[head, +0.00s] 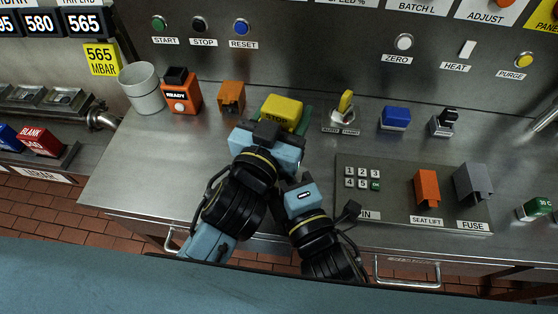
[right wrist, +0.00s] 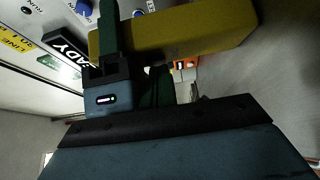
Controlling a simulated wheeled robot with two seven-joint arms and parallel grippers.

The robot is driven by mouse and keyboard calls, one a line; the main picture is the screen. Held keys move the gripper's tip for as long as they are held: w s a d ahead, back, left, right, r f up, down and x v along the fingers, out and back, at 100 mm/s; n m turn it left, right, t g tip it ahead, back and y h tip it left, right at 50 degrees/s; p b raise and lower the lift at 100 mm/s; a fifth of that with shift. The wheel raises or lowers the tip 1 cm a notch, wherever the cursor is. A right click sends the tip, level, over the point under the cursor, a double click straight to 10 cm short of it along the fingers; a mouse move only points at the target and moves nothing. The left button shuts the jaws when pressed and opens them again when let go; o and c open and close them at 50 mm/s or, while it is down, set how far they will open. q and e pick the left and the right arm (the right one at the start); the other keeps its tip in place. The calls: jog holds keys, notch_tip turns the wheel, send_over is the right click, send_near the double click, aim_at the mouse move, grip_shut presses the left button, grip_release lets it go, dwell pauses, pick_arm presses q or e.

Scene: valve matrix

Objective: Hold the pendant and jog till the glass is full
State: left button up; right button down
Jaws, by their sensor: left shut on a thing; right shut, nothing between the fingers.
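A yellow pendant box (head: 283,112) with a dark green part beside it is over the back middle of the steel counter. My left gripper (head: 268,134) is shut on the pendant. My right gripper (head: 291,180) is shut and empty, just nearer and to the right of the left one. In the right wrist view the pendant (right wrist: 180,38) spans the top, close ahead, with dark green pieces beside it. I cannot tell whether the right gripper touches it. A pale, open-topped cup (head: 142,90) stands at the counter's back left; its contents are not clear. No clear glass shows.
An orange READY box (head: 180,92) and orange block (head: 232,97) stand left of the pendant. A yellow-handled switch (head: 345,104), blue button (head: 395,117) and keypad panel (head: 400,200) lie right. The wall panel (head: 300,60) rises behind. The front left counter is clear.

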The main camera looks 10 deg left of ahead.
jog(key=shift+w+d, duration=0.2)
jog(key=shift+w, duration=0.3)
jog(key=shift+w+d, duration=0.15)
jog(key=shift+w, duration=0.35)
jog(key=shift+r, duration=0.15)
dwell(1.5)
jog(key=v, duration=1)
jog(key=shift+s, duration=0.25)
jog(key=shift+a, duration=0.15)
dwell(2.6)
